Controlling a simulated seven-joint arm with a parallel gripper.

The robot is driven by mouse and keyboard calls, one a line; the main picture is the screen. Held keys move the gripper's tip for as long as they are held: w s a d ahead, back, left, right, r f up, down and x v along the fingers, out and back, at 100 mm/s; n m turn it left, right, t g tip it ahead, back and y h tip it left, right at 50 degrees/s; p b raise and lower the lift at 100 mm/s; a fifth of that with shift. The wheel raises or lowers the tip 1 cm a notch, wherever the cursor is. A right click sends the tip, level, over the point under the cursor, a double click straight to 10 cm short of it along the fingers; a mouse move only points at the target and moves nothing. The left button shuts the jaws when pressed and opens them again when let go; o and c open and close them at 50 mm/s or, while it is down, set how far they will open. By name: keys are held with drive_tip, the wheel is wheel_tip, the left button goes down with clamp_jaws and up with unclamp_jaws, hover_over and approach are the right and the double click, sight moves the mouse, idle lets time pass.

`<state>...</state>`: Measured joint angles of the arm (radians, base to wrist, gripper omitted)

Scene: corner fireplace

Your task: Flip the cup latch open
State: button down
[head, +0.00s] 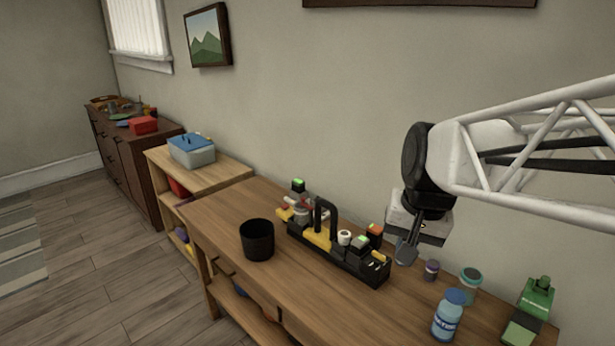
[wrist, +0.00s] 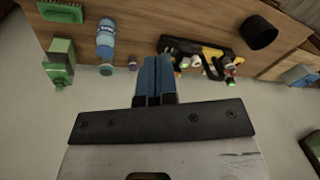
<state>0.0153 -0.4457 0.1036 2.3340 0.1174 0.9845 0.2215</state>
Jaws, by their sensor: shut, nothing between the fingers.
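A black cup (head: 257,241) stands upright on the wooden table, left of the black tool caddy (head: 366,270). The cup also shows at the upper right of the wrist view (wrist: 257,32). I cannot make out a latch on it. My gripper (head: 406,254) hangs above the table's back side, to the right of the caddy and well apart from the cup. In the wrist view its blue-grey fingers (wrist: 155,82) are together with nothing between them. They overlap the view near the caddy's end, and I cannot tell whether they touch anything.
A blue-capped water bottle (head: 448,316), a purple-lidded jar (head: 431,270), a green-lidded jar (head: 470,280) and a green bottle (head: 535,300) stand on the table's right part. A blue-lidded box (head: 192,150) sits on the shelf beyond. The wall runs behind the table.

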drive_tip(key=w+a+m+g+y, duration=0.15)
drive_tip(key=w+m, duration=0.25)
drive_tip(key=w, duration=1.1)
drive_tip(key=w+a+m+y, duration=0.1)
drive_tip(key=w+m+y, duration=0.15)
drive_tip(key=w, duration=1.15)
drive_tip(key=w+a+f+m+y, duration=0.1)
drive_tip(key=w+f+m, duration=0.3)
drive_tip(key=w, duration=0.9)
drive_tip(key=w+a+f+m+y, duration=0.1)
drive_tip(key=w+f+m, duration=0.3)
drive_tip(key=w+f, duration=0.6)
drive_tip(key=w, duration=0.3)
drive_tip(key=shift+w+a+f+y, duration=0.15)
drive_tip(key=shift+w+f+y, duration=0.05)
drive_tip(key=shift+w+y, duration=0.1)
drive_tip(key=shift+g, duration=0.25)
drive_tip(key=shift+a+f, duration=0.1)
drive_tip(key=a+r+x, duration=0.1)
drive_tip(key=a+x, duration=0.1)
drive_tip(key=x, duration=1.1)
drive_tip(key=shift+r, duration=0.25)
